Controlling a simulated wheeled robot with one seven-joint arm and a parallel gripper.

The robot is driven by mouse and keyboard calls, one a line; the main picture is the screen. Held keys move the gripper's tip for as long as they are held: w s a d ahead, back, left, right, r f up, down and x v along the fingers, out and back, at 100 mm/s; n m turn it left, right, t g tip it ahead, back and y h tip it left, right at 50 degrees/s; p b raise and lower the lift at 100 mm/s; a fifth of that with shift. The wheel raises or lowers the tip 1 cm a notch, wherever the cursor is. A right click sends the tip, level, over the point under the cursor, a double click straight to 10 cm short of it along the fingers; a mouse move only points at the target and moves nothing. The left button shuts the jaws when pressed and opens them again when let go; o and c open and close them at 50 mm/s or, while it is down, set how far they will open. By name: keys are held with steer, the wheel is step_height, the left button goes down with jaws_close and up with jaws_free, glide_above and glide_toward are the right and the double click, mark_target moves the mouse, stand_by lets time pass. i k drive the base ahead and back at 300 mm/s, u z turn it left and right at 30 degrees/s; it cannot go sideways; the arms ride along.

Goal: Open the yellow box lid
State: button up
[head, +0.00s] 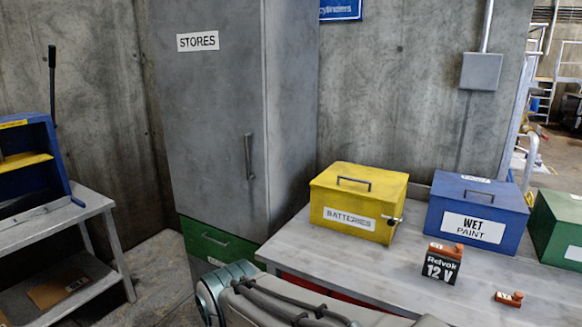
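The yellow box (342,223), labelled "BATTERIES", stands on the grey table, right of the middle in the head view. Its lid (385,182) is shut and has a dark bar handle (354,181) on top. A small metal latch or pin with a dark end (393,220) sticks out near the box's right front corner. Part of my arm shows at the bottom middle, in front of the table and below the box. My gripper is not in view.
A blue "WET PAINT" box (474,231) stands right of the yellow box, then a green box (560,234). A 12 V battery (441,263) and a small orange-brown item (509,298) lie on the table (375,270). A grey "STORES" cabinet (212,110) stands left.

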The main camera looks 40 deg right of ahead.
mark_target(362, 175)
steer(key=z, duration=0.25)
steer(key=i, duration=1)
steer(key=z, duration=1.3)
steer(key=i, duration=0.55)
steer(key=z, duration=0.65)
